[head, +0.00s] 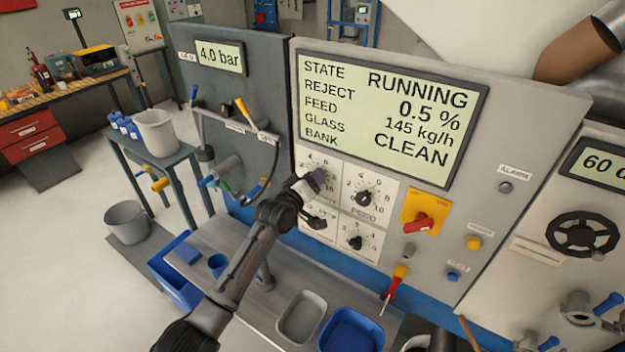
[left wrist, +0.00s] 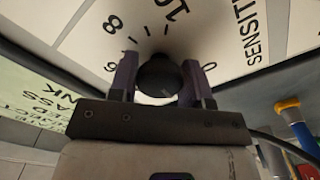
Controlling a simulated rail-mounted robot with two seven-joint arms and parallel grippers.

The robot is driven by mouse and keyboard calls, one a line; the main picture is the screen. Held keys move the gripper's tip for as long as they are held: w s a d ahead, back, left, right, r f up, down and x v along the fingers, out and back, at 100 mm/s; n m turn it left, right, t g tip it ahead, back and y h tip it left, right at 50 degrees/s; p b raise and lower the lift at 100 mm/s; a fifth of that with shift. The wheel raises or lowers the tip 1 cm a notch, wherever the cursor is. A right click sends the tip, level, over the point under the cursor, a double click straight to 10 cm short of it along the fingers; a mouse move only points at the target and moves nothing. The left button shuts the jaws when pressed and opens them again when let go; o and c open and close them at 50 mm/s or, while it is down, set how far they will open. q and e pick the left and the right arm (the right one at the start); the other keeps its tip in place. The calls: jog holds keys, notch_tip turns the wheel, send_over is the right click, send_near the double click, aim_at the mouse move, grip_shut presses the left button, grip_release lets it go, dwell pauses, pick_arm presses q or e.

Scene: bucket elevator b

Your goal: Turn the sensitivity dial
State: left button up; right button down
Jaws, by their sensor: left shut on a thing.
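The sensitivity dial is a round black knob (left wrist: 160,76) on a white scale plate in the left wrist view, with "SENSIT..." lettering and printed numbers beside it. My left gripper (left wrist: 158,88) has one finger on each side of the knob and is shut on it. In the head view my left gripper (head: 312,184) is at the upper left dial plate (head: 305,160) below the display, and hides the knob there. My right gripper is not in view.
The display (head: 390,115) reads RUNNING, reject 0.5 %, feed 145 kg/h, CLEAN. The feed dial (head: 364,198) is close on the right, with other dials below. A red switch (head: 420,222) is farther right. Trays (head: 303,316) stand on the bench below.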

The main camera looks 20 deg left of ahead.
pick_arm(q)
jog(key=shift+m, duration=1.1)
jog(key=o, duration=0.9)
jog(key=shift+s, duration=0.1)
jog(key=v, duration=1.3)
jog(key=shift+s+a+b, duration=0.1)
jog(key=shift+s+b, duration=0.2)
jog(key=shift+b, duration=0.05)
